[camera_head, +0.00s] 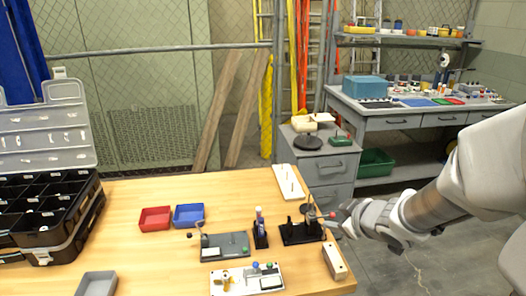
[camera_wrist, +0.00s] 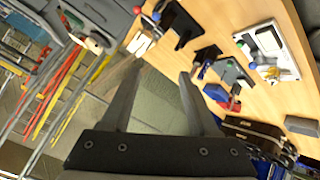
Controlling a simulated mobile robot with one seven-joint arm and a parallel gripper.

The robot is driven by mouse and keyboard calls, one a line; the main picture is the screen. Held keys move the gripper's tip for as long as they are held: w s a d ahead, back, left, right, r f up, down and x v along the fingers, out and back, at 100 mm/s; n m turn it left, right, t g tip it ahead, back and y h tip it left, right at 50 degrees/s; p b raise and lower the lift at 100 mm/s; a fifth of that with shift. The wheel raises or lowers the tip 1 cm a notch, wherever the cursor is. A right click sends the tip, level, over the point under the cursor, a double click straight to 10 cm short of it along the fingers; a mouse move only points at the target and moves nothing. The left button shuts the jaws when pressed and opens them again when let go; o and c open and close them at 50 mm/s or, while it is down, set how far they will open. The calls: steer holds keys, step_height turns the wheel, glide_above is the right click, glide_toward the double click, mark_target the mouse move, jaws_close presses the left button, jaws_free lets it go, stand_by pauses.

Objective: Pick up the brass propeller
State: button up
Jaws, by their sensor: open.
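A small brass-coloured piece (camera_head: 226,281), which may be the brass propeller, stands at the left end of a white board (camera_head: 262,284) at the table's front. Its shape is too small to make out. In the wrist view a brass-coloured piece (camera_wrist: 271,73) shows on the white board (camera_wrist: 268,42) at upper right. My gripper (camera_wrist: 158,76) is open with nothing between its fingers. In the head view my arm reaches in from the right, and its end is by the table's right edge, well right of the brass piece. The fingertips are hard to make out there.
A black stand (camera_head: 300,234) is close to my arm's end. A grey-green plate fixture (camera_head: 225,246), a black holder (camera_head: 260,235) and a wooden block (camera_head: 334,262) stand nearby. Red (camera_head: 155,218) and blue (camera_head: 188,215) bins sit further left.

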steer(key=s+a+f+n+g+y+b, duration=0.2)
steer(key=a+f+y, duration=0.25)
steer(key=f, duration=0.35)
steer(key=n+g+y+b, duration=0.3)
steer(key=g+y+b, duration=0.1)
steer(key=y+b, duration=0.25)
glide_toward(232, 284)
steer(key=shift+h, duration=0.4)
steer(key=a, duration=0.3)
steer(key=w+a, duration=0.1)
steer(key=a, duration=0.2)
steer(key=w+a, duration=0.1)
steer(key=a, duration=0.2)
steer(key=shift+w+a, duration=0.1)
steer(key=shift+w, duration=0.1)
jaws_close()
